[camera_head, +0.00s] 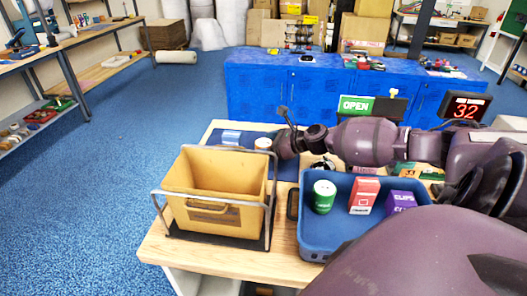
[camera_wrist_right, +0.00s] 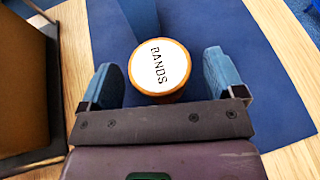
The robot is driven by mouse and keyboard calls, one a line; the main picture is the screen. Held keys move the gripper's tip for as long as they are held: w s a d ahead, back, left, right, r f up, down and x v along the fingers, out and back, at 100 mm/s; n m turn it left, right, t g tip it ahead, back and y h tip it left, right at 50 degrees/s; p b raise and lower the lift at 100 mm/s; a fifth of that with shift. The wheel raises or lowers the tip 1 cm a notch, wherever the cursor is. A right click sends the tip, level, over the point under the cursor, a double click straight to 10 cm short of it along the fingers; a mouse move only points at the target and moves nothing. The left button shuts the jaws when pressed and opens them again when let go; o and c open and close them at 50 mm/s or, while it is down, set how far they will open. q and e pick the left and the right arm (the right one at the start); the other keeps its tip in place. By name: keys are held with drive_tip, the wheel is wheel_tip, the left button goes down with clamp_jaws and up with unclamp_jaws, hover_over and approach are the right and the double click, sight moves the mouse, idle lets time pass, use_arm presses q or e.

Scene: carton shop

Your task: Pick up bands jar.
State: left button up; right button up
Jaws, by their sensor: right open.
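The bands jar stands on a dark blue mat. Its round white lid, lettered BANDS, faces up in the right wrist view (camera_wrist_right: 160,65). In the head view only the lid and a little of the jar (camera_head: 263,144) show behind the yellow bin. My right gripper (camera_wrist_right: 163,82) is open, with one blue finger on each side of the jar; its fingers appear apart from it. In the head view this gripper (camera_head: 281,143) is at the jar's right, at the end of my purple arm. My left gripper is not in view.
A yellow bin (camera_head: 187,211) in a metal frame stands just in front of the jar. A blue tray (camera_head: 318,240) holds a green jar (camera_head: 324,196), a red box (camera_head: 364,195) and a purple box (camera_head: 399,202). A light blue item (camera_head: 231,137) lies left of the jar.

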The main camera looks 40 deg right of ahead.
drive_tip(key=shift+x, duration=0.9)
drive_tip(key=c, duration=1)
drive_tip(key=shift+c, duration=0.2)
